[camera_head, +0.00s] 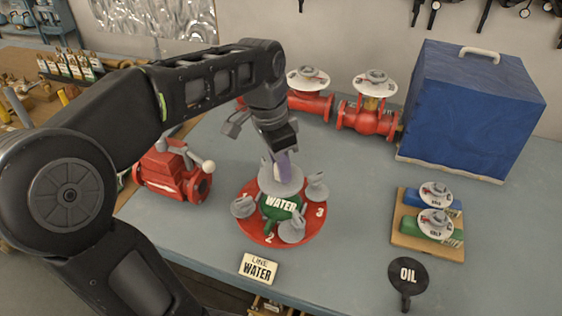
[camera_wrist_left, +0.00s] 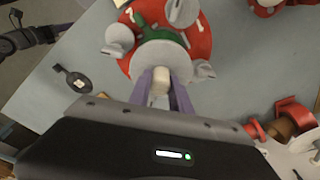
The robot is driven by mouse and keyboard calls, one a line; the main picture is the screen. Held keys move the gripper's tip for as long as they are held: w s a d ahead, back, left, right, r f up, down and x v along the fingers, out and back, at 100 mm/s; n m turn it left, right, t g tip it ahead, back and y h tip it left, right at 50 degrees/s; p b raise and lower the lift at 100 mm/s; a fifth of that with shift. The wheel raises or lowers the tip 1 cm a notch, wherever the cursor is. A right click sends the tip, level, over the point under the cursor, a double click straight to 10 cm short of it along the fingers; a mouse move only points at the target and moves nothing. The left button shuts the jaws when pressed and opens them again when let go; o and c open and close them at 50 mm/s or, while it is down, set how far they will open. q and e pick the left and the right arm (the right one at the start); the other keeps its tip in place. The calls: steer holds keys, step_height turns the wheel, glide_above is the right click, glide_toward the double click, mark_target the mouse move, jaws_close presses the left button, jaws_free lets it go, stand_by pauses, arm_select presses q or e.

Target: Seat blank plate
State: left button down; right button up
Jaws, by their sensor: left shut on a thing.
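My left gripper (camera_head: 284,158) is shut on the pale knob (camera_wrist_left: 160,82) of a grey round plate (camera_head: 280,182), which looks like the blank plate. The plate also shows in the left wrist view (camera_wrist_left: 163,57). It is over the far side of a red round base (camera_head: 250,226) marked with numbers; I cannot tell whether it touches. A green piece labelled WATER (camera_head: 281,205) is on the base, partly hidden by the plate. Grey wing-shaped knobs (camera_head: 242,207) stand around it. A dark part at the left wrist view's upper left may be my right gripper (camera_wrist_left: 22,38), jaws unclear.
A LINE WATER sign (camera_head: 258,269) and a black OIL paddle (camera_head: 408,276) lie in front. Red valves (camera_head: 370,118) stand behind, another red fitting (camera_head: 172,175) at left. A wooden tray (camera_head: 405,230) with valve wheels and a blue box (camera_head: 474,110) are at right. Bench between is clear.

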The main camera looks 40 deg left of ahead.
arm_select(q)
steer(key=shift+f+b, duration=2.35)
steer(key=shift+f, duration=0.5)
steer(key=shift+f+b, duration=0.9)
steer(key=shift+f, duration=0.25)
steer(key=c, duration=1.1)
jaws_free()
